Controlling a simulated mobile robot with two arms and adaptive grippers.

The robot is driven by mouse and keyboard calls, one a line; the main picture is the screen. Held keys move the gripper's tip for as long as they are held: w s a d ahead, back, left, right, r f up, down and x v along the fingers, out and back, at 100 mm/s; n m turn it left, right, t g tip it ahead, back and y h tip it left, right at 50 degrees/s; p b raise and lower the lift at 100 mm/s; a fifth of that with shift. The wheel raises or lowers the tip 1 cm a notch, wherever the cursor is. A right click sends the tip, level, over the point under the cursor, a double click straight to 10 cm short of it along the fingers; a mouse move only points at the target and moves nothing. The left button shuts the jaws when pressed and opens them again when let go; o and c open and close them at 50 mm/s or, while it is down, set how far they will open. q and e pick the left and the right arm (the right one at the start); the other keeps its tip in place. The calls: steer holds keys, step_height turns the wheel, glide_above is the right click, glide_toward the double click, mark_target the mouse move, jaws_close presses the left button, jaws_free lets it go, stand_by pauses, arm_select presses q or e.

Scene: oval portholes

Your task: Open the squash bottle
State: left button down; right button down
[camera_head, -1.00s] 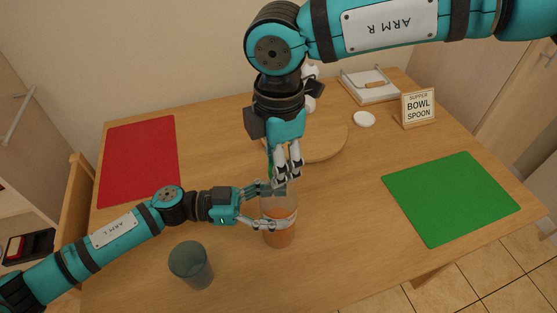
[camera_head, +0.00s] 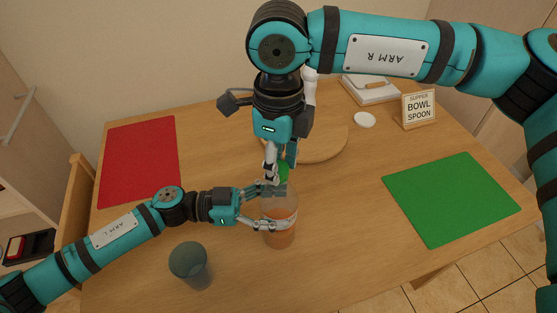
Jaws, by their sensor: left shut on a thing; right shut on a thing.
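The squash bottle (camera_head: 280,233), clear with orange contents and a pale band, stands upright on the table. My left gripper (camera_head: 268,208) is shut around its side from the left, with fingers at its upper and middle part. My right gripper (camera_head: 273,181) points down from above and is shut at the bottle's top. A greyish piece at the top (camera_head: 275,189), which looks like the cap, is largely hidden by the fingers. I cannot tell whether it has turned or come loose.
A dark tumbler (camera_head: 190,264) stands near my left arm. A round wooden board (camera_head: 325,143) and a partly hidden green thing (camera_head: 284,171) are behind my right gripper. A red mat (camera_head: 140,160), a green mat (camera_head: 450,198), a white dish (camera_head: 365,120) and a sign (camera_head: 419,108) lie around.

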steer(key=n, duration=1.9)
steer(key=shift+n, duration=0.4)
steer(key=n, duration=0.6)
steer(key=shift+r, duration=0.25)
steer(key=shift+r, duration=0.9)
